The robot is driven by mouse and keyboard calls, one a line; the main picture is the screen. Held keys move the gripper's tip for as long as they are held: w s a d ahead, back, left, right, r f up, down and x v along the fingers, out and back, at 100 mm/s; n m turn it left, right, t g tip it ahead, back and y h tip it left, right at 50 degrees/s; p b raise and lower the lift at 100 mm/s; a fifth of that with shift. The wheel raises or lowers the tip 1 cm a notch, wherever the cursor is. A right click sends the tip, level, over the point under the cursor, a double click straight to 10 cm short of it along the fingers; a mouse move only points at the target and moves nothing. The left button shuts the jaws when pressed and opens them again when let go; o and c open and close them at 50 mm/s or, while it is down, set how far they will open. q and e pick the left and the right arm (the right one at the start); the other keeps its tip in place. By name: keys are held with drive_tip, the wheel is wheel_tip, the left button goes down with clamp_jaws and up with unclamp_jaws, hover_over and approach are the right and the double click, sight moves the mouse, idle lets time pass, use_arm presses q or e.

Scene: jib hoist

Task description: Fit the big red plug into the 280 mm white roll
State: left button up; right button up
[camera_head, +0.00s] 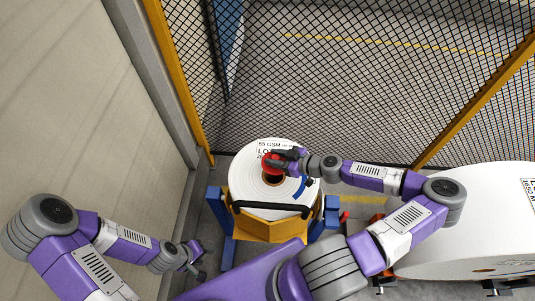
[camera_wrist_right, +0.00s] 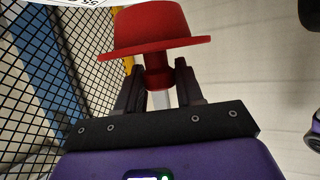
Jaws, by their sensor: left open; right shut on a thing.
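The big red plug (camera_head: 270,163) shows in the head view over the far part of the core hole (camera_head: 272,178) of the white roll (camera_head: 243,183). My right gripper (camera_head: 281,158) is shut on the plug's stem. In the right wrist view the plug (camera_wrist_right: 152,25) has a wide flange and a tapered body pointing away from my right gripper (camera_wrist_right: 157,78). The near part of the hole is dark and uncovered. I cannot tell the height between plug and roll. My left gripper (camera_head: 197,262) is open and empty, low to the left of the roll.
The roll stands in an orange cradle (camera_head: 262,229) with blue posts (camera_head: 219,212) and a black bar across its front. A mesh fence (camera_head: 340,100) with yellow posts is behind. A beige wall (camera_head: 80,110) is at left. A larger white roll (camera_head: 475,220) lies at right.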

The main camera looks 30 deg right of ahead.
sight(274, 170)
drive_tip(key=shift+f, duration=0.9)
drive_tip(key=shift+w+f+b, duration=0.25)
drive_tip(key=shift+f+b, duration=0.2)
drive_tip(key=shift+f, duration=0.1)
drive_tip(key=shift+s+f, duration=0.2)
drive_tip(key=shift+f, duration=0.1)
use_arm(q)
drive_tip(key=shift+w+f+b, duration=0.15)
drive_tip(key=shift+f+b, duration=0.4)
drive_tip(key=shift+f, duration=0.4)
drive_tip(key=shift+w+f+b, duration=0.1)
drive_tip(key=shift+f+b, duration=0.4)
drive_tip(key=shift+f, duration=0.45)
use_arm(e)
drive_tip(key=shift+w+f, duration=0.15)
drive_tip(key=shift+f, duration=1.1)
use_arm(q)
drive_tip(key=shift+f, duration=0.2)
use_arm(e)
drive_tip(key=shift+f, duration=0.2)
use_arm(q)
drive_tip(key=shift+f+b, duration=0.95)
drive_tip(key=shift+b, duration=0.2)
use_arm(e)
drive_tip(key=shift+f, duration=1.1)
use_arm(q)
drive_tip(key=shift+f, duration=0.2)
use_arm(e)
drive_tip(key=shift+a+f, duration=0.1)
drive_tip(key=shift+f, duration=0.1)
